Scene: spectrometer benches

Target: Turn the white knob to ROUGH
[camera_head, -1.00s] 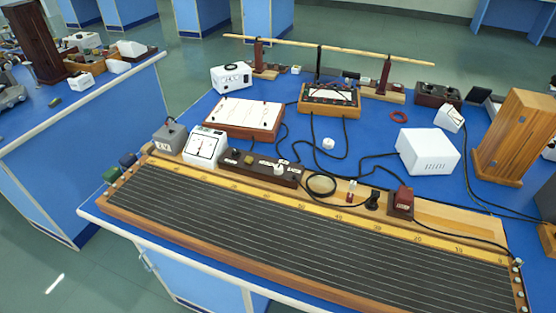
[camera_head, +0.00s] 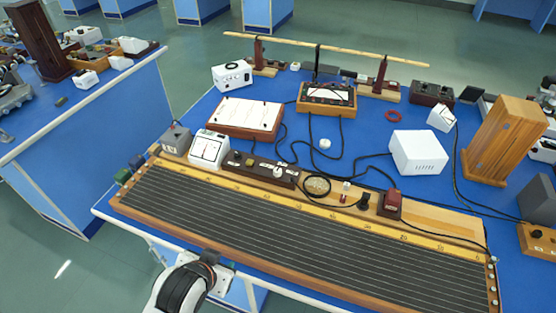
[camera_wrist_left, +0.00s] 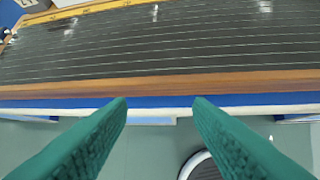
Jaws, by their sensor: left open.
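A white knob (camera_head: 278,171) stands on a long dark box (camera_head: 258,168) that lies behind the ruled black board (camera_head: 300,230). Any lettering near the knob is too small to read. My left gripper is at the front edge of the bench, at the bottom of the head view; its wrist shows there, but its fingertips are hard to make out. In the left wrist view, the two green fingers (camera_wrist_left: 160,104) are apart with nothing between them. They are in front of the board's wooden front edge, well away from the knob. My right gripper is not in view.
A white meter (camera_head: 208,148) stands left of the dark box, and a black cable coil (camera_head: 317,186) lies to its right. A red block (camera_head: 389,204) and a white box (camera_head: 419,152) are farther right. Cables cross the blue bench behind. The space above the board looks clear.

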